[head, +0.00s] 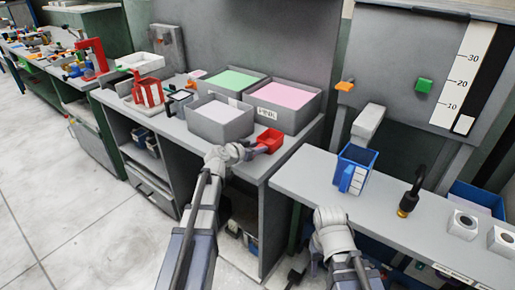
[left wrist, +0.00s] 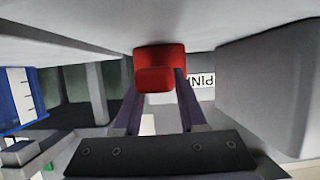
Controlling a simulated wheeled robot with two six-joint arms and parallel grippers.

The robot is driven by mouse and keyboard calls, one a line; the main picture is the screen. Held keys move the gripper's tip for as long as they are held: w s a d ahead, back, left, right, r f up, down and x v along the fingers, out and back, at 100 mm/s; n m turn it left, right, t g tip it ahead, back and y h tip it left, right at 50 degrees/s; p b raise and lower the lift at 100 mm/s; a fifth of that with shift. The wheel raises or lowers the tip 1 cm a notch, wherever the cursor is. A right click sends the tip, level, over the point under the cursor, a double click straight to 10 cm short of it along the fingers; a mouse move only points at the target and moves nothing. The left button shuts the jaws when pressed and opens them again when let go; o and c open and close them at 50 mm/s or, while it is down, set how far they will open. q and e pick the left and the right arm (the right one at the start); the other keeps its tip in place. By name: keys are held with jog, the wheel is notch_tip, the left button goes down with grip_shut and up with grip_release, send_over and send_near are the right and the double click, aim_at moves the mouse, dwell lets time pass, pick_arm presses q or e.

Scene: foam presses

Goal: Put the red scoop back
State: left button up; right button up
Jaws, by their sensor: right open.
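The red scoop (head: 270,138) is at the right end of the left bench, beside the grey bin with pink foam (head: 284,96). My left gripper (head: 261,149) is at the scoop, on its near side. In the left wrist view the red scoop (left wrist: 160,69) appears between the two fingertips. The fingers are spread on either side of it; whether they press on it cannot be told. The wrist view appears upside down, with the PINK label (left wrist: 201,80) inverted. My right gripper (head: 298,273) is open and empty, low in front of the right bench, partly dark and hard to make out.
A bin with green foam (head: 231,80) and one with pale foam (head: 220,117) stand beside the pink one. A red press (head: 147,92) is further left. The right bench holds a blue container (head: 356,166) and a black nozzle-like tool (head: 410,194). A gap separates the benches.

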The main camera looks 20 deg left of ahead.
pick_arm(q)
jog(key=shift+o, duration=1.3)
jog(key=shift+r, duration=0.1)
jog(key=shift+s+r+p, duration=0.2)
jog(key=shift+p, duration=0.1)
jog(key=p+v, duration=0.4)
jog(key=v, duration=0.7)
jog(key=shift+s+a, duration=0.2)
